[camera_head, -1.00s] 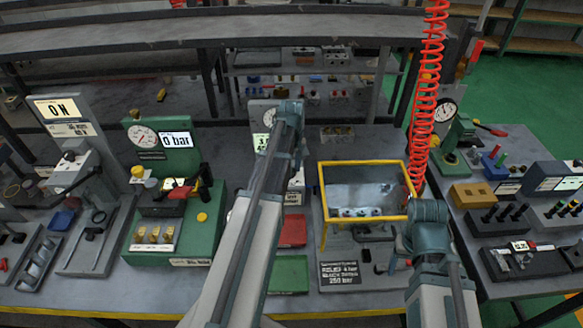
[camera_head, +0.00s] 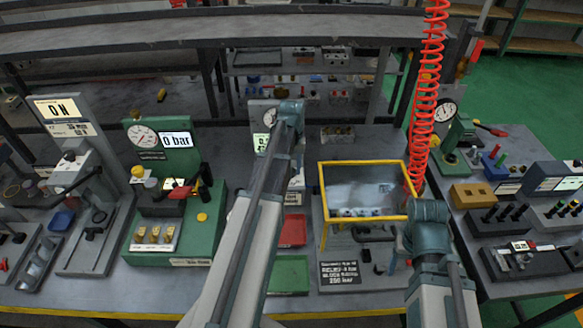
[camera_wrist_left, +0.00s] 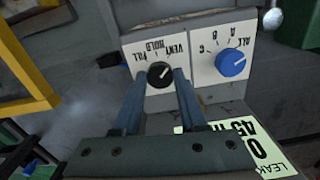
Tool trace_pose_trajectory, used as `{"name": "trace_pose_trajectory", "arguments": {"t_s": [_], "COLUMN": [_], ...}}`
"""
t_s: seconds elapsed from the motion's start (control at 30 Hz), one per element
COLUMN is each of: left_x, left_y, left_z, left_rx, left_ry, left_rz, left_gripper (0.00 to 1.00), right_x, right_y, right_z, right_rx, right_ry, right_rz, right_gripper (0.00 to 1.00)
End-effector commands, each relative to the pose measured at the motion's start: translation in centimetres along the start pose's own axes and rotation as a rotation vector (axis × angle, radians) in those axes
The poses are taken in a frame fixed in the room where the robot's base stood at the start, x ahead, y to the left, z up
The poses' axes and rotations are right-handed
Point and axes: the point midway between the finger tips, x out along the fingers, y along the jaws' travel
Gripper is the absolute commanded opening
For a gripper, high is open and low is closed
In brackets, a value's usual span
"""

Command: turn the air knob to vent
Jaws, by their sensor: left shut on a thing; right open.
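In the left wrist view the black air knob (camera_wrist_left: 160,74) sits on a white plate marked FILL, HOLD and VENT, seen upside down. Its white mark appears to point up and right, toward VENT. My left gripper (camera_wrist_left: 159,84) is shut on this knob, with one finger on each side. In the head view my left arm hides the gripper and the knob. The leak tester (camera_head: 261,118) with its gauge shows partly behind that arm. My right gripper (camera_head: 391,261) is open, small and partly hidden beside the yellow-framed guard.
A blue knob (camera_wrist_left: 232,63) marked A, B, C and ALL is close beside the black knob. A pale green LEAK display (camera_wrist_left: 252,145) is near the fingers. The yellow-framed guard (camera_head: 322,190) stands right of my left arm. A red coiled hose (camera_head: 427,90) hangs behind it.

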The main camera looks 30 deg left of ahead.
Motion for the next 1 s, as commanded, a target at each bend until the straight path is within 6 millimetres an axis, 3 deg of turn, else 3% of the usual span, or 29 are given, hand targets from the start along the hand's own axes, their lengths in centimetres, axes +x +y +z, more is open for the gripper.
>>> {"name": "trace_pose_trajectory", "arguments": {"t_s": [0.47, 0.5, 0.63, 1.0], "left_x": [0.0, 0.0, 0.0, -0.13], "left_y": [0.0, 0.0, 0.01, 0.0], "left_z": [0.0, 0.01, 0.01, 0.0], "left_rx": [0.015, 0.015, 0.014, 0.013], "left_ry": [0.0, 0.0, 0.0, 0.0], "left_rz": [0.0, 0.0, 0.0, 0.0], "left_gripper": [0.0, 0.45, 0.68, 0.71], "right_x": [0.0, 0.0, 0.0, -0.13], "right_y": [0.0, 0.0, 0.0, 0.01], "right_z": [0.0, 0.0, 0.0, 0.01], "right_rx": [0.0, 0.0, 0.0, 0.0], "right_ry": [0.0, 0.0, 0.0, 0.0], "right_rz": [0.0, 0.0, 0.0, 0.0], "right_gripper": [0.71, 0.71, 0.71, 0.71]}}
